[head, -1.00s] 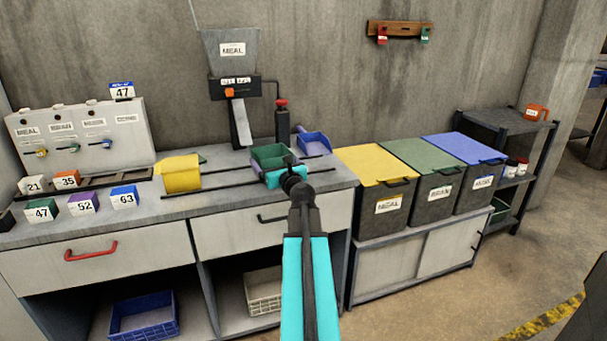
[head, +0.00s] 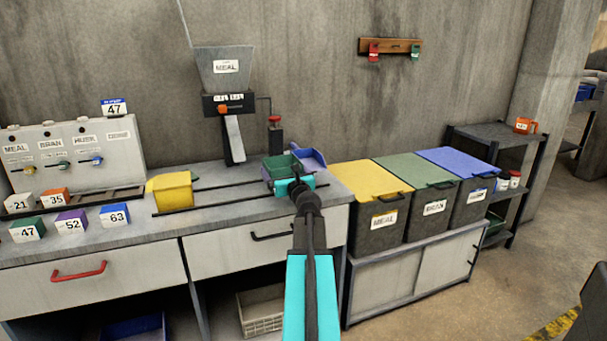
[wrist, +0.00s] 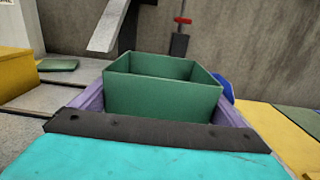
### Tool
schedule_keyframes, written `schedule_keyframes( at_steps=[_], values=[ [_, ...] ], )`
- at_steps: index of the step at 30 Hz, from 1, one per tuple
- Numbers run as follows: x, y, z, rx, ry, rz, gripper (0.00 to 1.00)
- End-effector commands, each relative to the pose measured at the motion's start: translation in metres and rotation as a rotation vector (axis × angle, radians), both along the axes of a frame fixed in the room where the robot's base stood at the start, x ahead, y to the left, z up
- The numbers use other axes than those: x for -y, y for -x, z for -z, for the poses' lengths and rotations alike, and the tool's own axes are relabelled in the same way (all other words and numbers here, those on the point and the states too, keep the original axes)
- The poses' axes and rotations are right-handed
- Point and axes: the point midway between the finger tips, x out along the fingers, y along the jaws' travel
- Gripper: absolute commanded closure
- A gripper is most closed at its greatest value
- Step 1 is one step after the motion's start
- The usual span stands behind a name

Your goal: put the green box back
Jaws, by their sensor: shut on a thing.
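Purple edges (wrist: 92,100) show on both sides of the box in the wrist view.
A yellow box (head: 172,190) stands left on the counter (head: 215,207). The MEAL hopper (head: 224,70) and its chute are behind. Bins with yellow (head: 368,181), green and blue lids stand to the right. Numbered blocks (head: 70,222) are at the left.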

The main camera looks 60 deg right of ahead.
Motion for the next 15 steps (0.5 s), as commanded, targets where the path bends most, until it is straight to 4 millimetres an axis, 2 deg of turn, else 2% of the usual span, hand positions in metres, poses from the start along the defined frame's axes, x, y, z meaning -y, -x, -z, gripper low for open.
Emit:
schedule_keyframes(
  at_steps=[1, 15],
  values=[
    [0.009, -0.001, 0.001, 0.001, 0.000, 0.001, 0.69],
    [0.066, 0.001, 0.006, 0.002, -0.001, 0.000, 0.69]
  ],
)
